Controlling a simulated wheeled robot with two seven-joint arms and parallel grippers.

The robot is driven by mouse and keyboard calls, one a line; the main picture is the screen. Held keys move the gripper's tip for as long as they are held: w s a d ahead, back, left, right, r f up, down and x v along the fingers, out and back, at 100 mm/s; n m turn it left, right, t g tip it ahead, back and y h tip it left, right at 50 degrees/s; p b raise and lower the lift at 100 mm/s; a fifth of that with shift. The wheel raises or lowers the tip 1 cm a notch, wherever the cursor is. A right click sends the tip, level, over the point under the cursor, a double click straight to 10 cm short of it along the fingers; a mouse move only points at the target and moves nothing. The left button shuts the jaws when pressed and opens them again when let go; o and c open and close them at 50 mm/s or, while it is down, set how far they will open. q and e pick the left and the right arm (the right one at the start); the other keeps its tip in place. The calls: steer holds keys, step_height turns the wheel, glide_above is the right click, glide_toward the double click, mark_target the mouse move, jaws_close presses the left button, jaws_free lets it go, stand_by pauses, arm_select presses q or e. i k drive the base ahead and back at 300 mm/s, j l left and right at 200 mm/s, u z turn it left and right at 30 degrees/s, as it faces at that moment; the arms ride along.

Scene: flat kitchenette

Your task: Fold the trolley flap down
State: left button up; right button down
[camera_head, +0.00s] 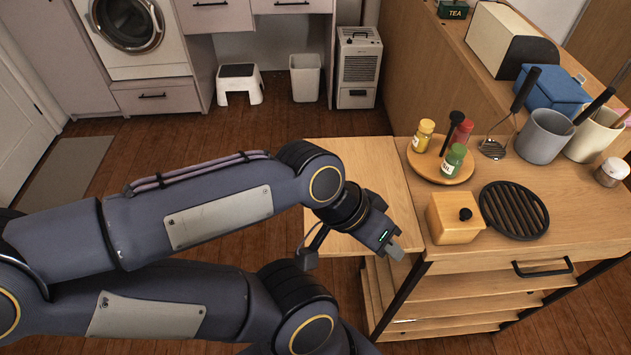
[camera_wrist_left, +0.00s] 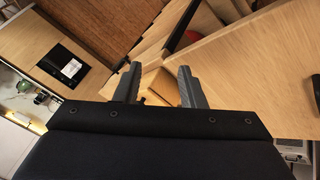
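The trolley flap (camera_head: 345,170) is a light wooden leaf on the left side of the trolley (camera_head: 400,280). It is up, about level with the trolley top. My left gripper (camera_head: 394,250) is at the flap's near right corner, close to the front edge of the trolley top. My arm hides part of the flap. In the left wrist view, the two fingers of my left gripper (camera_wrist_left: 160,85) stand apart, with a wooden shape visible beyond the gap. I cannot tell whether they touch the wood. My right gripper is not in view.
The trolley top holds a round spice tray (camera_head: 460,175), a wooden box (camera_head: 452,222) with a black knob, a black trivet (camera_head: 514,210) and a grey utensil pot (camera_head: 545,138). A step stool (camera_head: 239,84) stands at the back.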

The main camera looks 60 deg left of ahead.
mark_target(373, 163)
steer(key=u, duration=1.7)
steer(key=l+u, duration=0.1)
steer(key=l, duration=0.3)
steer(key=i+l, duration=0.15)
steer(key=l, duration=0.3)
steer(key=u, duration=0.05)
